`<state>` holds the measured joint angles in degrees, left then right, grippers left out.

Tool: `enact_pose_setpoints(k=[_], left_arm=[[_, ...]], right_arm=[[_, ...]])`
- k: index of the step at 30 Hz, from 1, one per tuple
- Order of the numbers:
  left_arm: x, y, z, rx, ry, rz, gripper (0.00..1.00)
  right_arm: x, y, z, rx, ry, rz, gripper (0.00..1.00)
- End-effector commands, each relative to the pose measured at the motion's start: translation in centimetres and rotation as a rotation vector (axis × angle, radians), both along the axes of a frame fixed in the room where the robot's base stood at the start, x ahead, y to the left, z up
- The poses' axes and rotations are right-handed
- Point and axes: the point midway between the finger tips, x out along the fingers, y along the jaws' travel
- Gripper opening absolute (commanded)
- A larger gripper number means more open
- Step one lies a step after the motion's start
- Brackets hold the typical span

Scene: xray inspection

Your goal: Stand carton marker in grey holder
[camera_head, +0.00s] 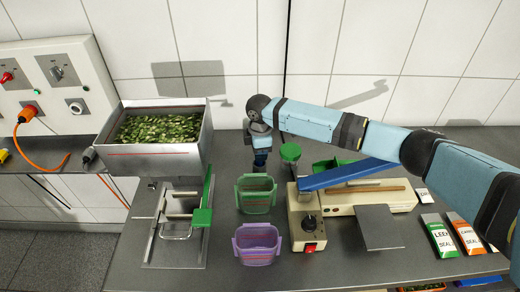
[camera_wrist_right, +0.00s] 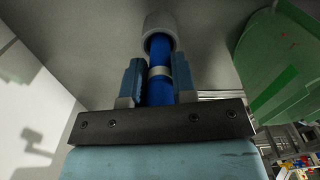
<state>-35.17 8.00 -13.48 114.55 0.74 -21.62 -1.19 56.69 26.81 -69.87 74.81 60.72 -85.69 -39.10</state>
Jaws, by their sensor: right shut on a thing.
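My right gripper (camera_head: 261,154) is behind the green tub, low over the back of the counter, pointing down. In the right wrist view, its two blue fingers (camera_wrist_right: 160,84) are shut on the blue carton marker (camera_wrist_right: 160,90), which has a pale band. The marker's far end goes to a light grey round piece (camera_wrist_right: 160,27). I cannot tell whether this is the grey holder or a cap, nor whether the marker is seated in it. In the head view the gripper mostly hides the marker. My left gripper is not in view.
A green tub (camera_head: 256,195) and a purple tub (camera_head: 257,246) stand in front of the gripper. A steel hopper of green leaves (camera_head: 153,157) is at left. The tiled wall is behind.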

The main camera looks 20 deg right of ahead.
Motion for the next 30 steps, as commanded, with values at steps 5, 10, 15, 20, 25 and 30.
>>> enact_pose_setpoints(k=[5, 10, 15, 20, 25, 30], left_arm=[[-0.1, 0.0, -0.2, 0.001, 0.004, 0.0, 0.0], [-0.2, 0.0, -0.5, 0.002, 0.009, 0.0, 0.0], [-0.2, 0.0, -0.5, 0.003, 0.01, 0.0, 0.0], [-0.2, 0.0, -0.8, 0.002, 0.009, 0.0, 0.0], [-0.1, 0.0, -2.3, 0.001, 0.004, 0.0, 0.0], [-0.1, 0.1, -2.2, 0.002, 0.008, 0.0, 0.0]], right_arm=[[0.0, 0.0, -0.2, 0.0, 0.001, 0.0, 0.0], [0.0, 0.0, -0.3, 0.0, 0.0, 0.0, 0.48], [0.0, 0.0, -0.3, 0.0, 0.0, 0.0, 0.51], [0.0, 0.0, -0.4, 0.0, 0.0, 0.0, 0.51], [0.1, -0.1, -0.9, -0.001, -0.002, 0.001, 0.51], [0.2, 0.8, 3.5, 0.003, -0.002, 0.002, 0.51]])
